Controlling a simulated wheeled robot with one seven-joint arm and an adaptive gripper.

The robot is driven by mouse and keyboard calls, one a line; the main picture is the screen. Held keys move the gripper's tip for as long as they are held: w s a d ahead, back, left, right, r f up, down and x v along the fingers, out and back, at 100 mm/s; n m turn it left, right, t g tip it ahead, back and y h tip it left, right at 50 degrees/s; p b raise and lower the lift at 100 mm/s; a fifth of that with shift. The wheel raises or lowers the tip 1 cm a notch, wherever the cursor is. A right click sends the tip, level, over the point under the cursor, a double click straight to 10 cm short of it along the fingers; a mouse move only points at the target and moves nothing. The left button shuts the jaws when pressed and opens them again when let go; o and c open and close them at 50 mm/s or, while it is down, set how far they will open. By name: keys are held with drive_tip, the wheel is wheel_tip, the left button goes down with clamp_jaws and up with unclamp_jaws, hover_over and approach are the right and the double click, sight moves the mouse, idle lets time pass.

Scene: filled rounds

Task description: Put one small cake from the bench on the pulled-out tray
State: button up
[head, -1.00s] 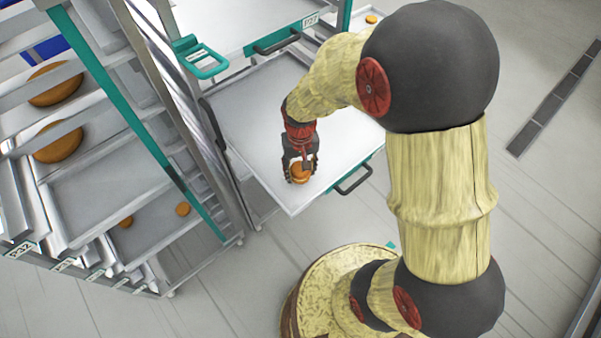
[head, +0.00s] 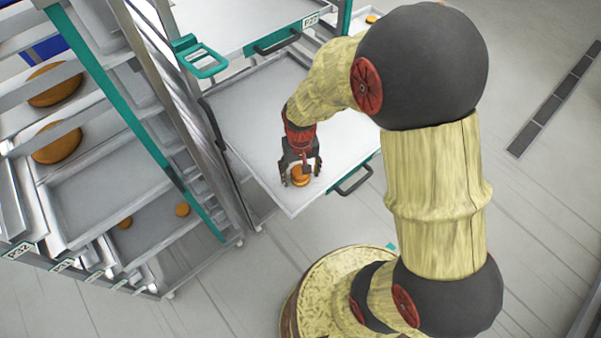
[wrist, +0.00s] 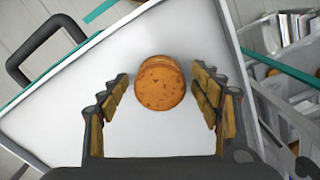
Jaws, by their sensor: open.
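A small round orange-brown cake (head: 300,177) sits on the pulled-out tray (head: 245,110), near its front corner. It also shows in the wrist view (wrist: 160,83), resting on the pale tray surface. My gripper (head: 301,170) is just above the cake with its fingers apart. In the wrist view my gripper (wrist: 161,95) has its two padded fingers on either side of the cake, with a gap on both sides. The fingers are open and do not touch it. The bench is not clearly in view.
A rack (head: 130,170) to the left holds large round cakes (head: 57,143) and small ones (head: 182,210) on its shelves. The tray has a black front handle (head: 354,180). Another tray level with a black handle (head: 277,42) is behind. Most of the pulled-out tray is bare.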

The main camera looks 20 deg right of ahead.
drive_tip(key=s+r+t+p, duration=0.1)
drive_tip(key=s+r, duration=0.2)
drive_tip(key=r, duration=0.9)
drive_tip(key=s+r+t+p, duration=0.1)
drive_tip(key=s+r+t, duration=0.1)
drive_tip(key=r, duration=1.1)
drive_tip(key=s+r+n+t, duration=0.1)
drive_tip(key=s+r+t, duration=0.1)
drive_tip(key=s+r, duration=0.4)
drive_tip(key=s, duration=0.2)
drive_tip(key=shift+s+r+n+t, duration=0.25)
drive_tip(key=shift+s+n+t, duration=0.05)
drive_tip(key=shift+s+n, duration=0.1)
